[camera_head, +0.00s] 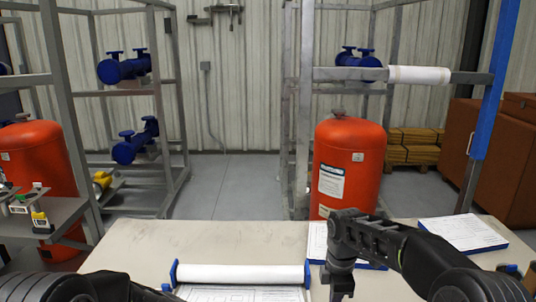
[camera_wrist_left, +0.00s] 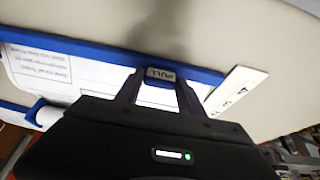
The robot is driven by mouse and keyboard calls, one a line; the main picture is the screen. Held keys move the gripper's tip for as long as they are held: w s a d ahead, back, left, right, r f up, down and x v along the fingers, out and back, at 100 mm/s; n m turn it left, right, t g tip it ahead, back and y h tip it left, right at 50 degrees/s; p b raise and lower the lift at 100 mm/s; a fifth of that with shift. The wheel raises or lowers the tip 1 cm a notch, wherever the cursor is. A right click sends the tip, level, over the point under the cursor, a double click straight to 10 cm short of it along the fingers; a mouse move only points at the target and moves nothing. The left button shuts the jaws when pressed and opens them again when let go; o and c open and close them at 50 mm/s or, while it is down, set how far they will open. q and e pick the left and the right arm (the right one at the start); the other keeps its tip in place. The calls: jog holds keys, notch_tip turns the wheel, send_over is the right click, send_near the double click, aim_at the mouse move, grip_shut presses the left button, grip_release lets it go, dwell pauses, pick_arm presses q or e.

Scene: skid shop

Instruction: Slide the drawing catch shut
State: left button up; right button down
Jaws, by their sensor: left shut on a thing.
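In the head view, a drawing holder with a white roll and blue end pieces (camera_head: 240,274) lies at the table's front. Only my dark left arm shows there, at the lower left. My right gripper (camera_head: 341,283) points down right of the roll; its finger gap is not clear.
A white lettered strip (camera_wrist_left: 236,91) lies beside the catch. Papers on blue-edged boards (camera_head: 462,234) lie at the right of the beige table (camera_head: 150,246). An orange tank (camera_head: 348,165) in a metal frame stands behind it. The table's left part is clear.

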pick_arm(q)
jog(key=shift+w+f, duration=0.1)
jog(key=shift+f, duration=0.05)
dwell(0.4)
jog(key=o, duration=1.3)
jog(key=shift+w, duration=0.1)
jog(key=shift+c, duration=0.2)
jog(key=shift+r, duration=0.2)
jog(key=shift+r, duration=3.95)
